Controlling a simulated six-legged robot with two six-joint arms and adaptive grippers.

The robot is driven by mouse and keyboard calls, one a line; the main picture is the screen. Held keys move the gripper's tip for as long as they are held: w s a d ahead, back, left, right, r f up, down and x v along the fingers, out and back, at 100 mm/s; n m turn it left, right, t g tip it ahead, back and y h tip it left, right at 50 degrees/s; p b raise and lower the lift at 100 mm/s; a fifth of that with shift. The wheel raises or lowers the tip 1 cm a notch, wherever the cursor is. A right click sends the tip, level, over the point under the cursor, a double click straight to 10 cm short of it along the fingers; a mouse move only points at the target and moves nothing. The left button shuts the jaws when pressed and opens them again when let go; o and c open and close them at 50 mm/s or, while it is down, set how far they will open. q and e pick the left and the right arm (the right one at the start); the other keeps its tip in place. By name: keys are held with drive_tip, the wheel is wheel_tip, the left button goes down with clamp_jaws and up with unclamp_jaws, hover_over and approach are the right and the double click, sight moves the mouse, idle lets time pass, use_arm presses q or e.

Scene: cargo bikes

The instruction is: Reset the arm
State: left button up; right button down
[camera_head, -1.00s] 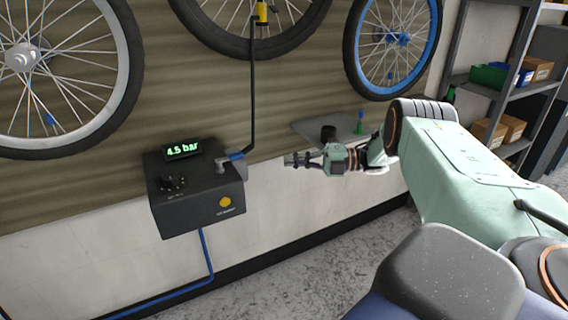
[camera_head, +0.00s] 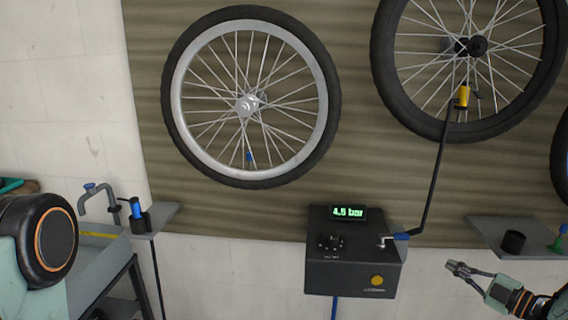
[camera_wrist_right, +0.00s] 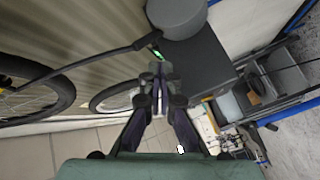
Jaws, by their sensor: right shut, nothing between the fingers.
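My right gripper (camera_head: 458,268) shows at the lower right of the head view, below the small grey shelf (camera_head: 488,236) and to the right of the black pump box (camera_head: 335,272). Its fingers are shut and hold nothing. In the right wrist view its fingers (camera_wrist_right: 157,80) come together in the middle of the picture, in front of the dark box. My left gripper is not in view; a round black joint of my left arm shows at the left edge of the head view.
The pump box display (camera_head: 348,212) reads 4.5 bar. A black hose (camera_head: 436,180) runs up to a yellow valve head (camera_head: 463,95) on a hanging wheel (camera_head: 385,70). A silver-rimmed wheel (camera_head: 176,95) hangs left.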

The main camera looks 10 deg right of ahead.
drive_tip(key=s+a+f+m+g+h, duration=0.3)
drive_tip(key=s+a+f+m, duration=0.2)
drive_tip(key=a+f+m, duration=0.35)
drive_tip(key=s+a+f+m+g+h, duration=0.35)
drive_tip(key=s+a+f+m, duration=0.35)
drive_tip(key=f, duration=0.3)
drive_tip(key=s+a+r+m+g, duration=0.1)
drive_tip(key=s+a+g, duration=0.3)
drive_tip(key=s, duration=0.9)
drive_tip(key=s+a+r+m+g+h, duration=0.1)
drive_tip(key=s+a+g, duration=0.4)
drive_tip(key=s, duration=0.9)
drive_tip(key=shift+s+a, duration=0.25)
drive_tip(key=shift+a, duration=1.35)
drive_tip(key=shift+g, duration=0.25)
drive_tip(key=shift+s+d, duration=0.1)
drive_tip(key=shift+s, duration=0.05)
